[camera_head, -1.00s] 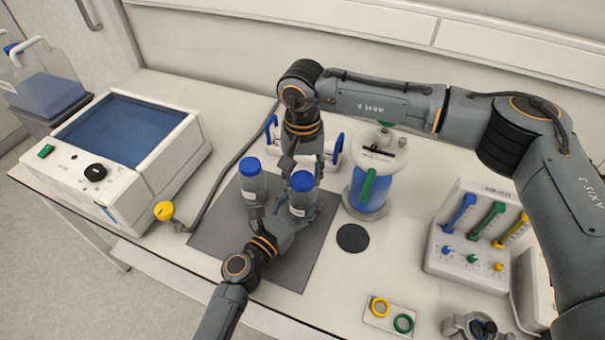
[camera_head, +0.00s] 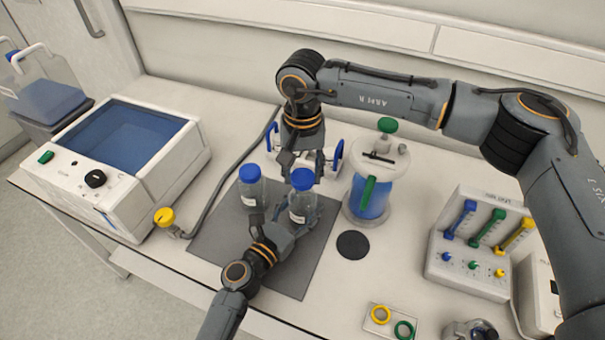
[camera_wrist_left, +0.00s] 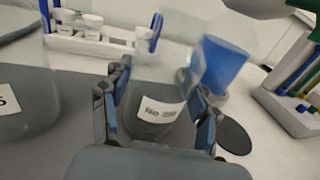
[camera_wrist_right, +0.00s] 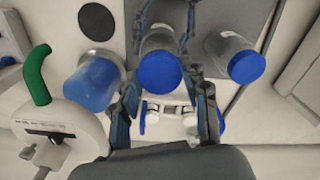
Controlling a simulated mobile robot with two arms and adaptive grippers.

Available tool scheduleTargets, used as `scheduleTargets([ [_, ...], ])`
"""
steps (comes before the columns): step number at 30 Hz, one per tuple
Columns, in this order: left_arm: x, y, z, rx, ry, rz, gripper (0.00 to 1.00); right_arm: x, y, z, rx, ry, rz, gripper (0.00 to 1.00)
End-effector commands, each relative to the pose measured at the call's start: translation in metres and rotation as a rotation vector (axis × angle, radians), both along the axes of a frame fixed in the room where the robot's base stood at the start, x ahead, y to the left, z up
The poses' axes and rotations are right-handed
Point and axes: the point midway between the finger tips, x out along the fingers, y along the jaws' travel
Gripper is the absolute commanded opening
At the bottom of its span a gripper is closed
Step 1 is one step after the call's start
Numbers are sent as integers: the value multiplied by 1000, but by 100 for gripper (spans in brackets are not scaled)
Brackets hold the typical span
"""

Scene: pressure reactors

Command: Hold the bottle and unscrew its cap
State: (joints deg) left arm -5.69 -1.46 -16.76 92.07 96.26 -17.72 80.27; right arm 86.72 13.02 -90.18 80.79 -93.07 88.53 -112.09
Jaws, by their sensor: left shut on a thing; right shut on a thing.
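The bottle (camera_head: 301,209) is clear with a white label and a blue cap (camera_head: 302,179). It stands upright at the right part of the grey mat (camera_head: 215,238). My left gripper (camera_head: 296,220) is shut on the bottle's body from the front. The left wrist view shows its two fingers on either side of the labelled bottle (camera_wrist_left: 158,112). My right gripper (camera_head: 302,172) comes from behind and above and is shut on the blue cap. In the right wrist view the cap (camera_wrist_right: 160,72) sits between its fingers. Whether the thread is loose cannot be told.
A second blue-capped bottle (camera_head: 251,188) stands close on the left. A vessel with blue liquid (camera_head: 374,190) stands on the right, and a white rack (camera_head: 325,165) is behind. A water bath (camera_head: 120,160) is far left. A black disc (camera_head: 353,245) lies right of the mat.

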Motion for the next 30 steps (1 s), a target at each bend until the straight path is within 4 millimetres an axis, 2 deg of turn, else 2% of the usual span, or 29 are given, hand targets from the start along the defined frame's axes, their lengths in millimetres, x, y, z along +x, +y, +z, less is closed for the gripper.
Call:
scheduleTargets([
  [6, 0, 0, -1, 1, 2, 0, 0, 0, 0, 27, 0, -1, 0, 8],
  [12, 0, 0, -1, 1, 2, 0, 0, 0, 0, 28, 0, 1, 0, 8],
  [13, 0, 0, -1, 1, 2, 0, 62, 0, 0, 28, 0, 1, 0, 8],
  [17, 0, 0, -1, 1, 1, 0, 86, 0, 0, 28, 0, 0, 0, 8],
  [26, 0, 0, 0, 1, 1, 0, 86, 0, 0, 28, 0, 0, 0, 8],
  [30, -7, 5, -1, 1, 1, 1, 86, 0, 0, 28, 0, 0, 0, 8],
])
